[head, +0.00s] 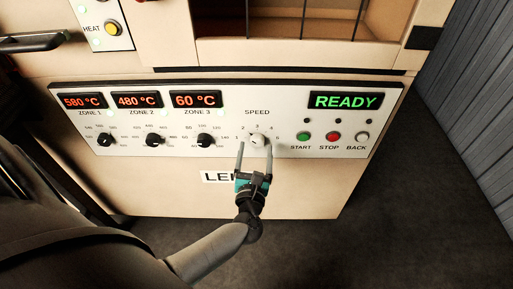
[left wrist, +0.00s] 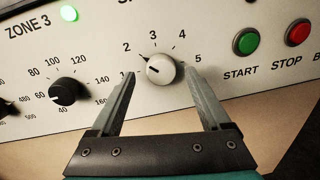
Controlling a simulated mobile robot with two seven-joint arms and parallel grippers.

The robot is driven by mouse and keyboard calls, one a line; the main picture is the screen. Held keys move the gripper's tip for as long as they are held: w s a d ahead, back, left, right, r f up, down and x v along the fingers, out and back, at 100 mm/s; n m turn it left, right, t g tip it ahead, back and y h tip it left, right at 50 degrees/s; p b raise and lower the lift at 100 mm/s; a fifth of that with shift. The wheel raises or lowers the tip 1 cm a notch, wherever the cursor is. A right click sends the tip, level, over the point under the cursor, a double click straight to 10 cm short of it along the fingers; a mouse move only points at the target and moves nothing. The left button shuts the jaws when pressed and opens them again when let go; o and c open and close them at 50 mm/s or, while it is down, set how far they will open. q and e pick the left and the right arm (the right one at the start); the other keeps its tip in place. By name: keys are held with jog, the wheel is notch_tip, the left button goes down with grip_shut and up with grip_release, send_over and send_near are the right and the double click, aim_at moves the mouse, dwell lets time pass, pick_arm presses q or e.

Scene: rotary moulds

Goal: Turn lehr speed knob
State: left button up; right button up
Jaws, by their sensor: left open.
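The speed knob (head: 257,140) is a round white knob on the white control panel (head: 100,143), under the SPEED label. It also shows in the left wrist view (left wrist: 161,70), with a dark pointer mark toward the upper left, near 2. The numbers 1 to 5 ring it. My left gripper (head: 255,150) is open, its two grey fingers reaching toward the panel on either side of the knob. In the left wrist view the fingertips (left wrist: 160,74) flank the knob with gaps on both sides. My right gripper is not in view.
Green START (head: 304,135), red STOP (head: 333,136) and white BACK (head: 362,136) buttons sit right of the knob. A black ZONE 3 knob (head: 205,140) sits to its left. The display (head: 345,101) reads READY. Dark floor (head: 420,200) lies open at right.

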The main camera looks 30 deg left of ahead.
pick_arm(q)
jog(key=shift+x, duration=1.05)
grip_shut()
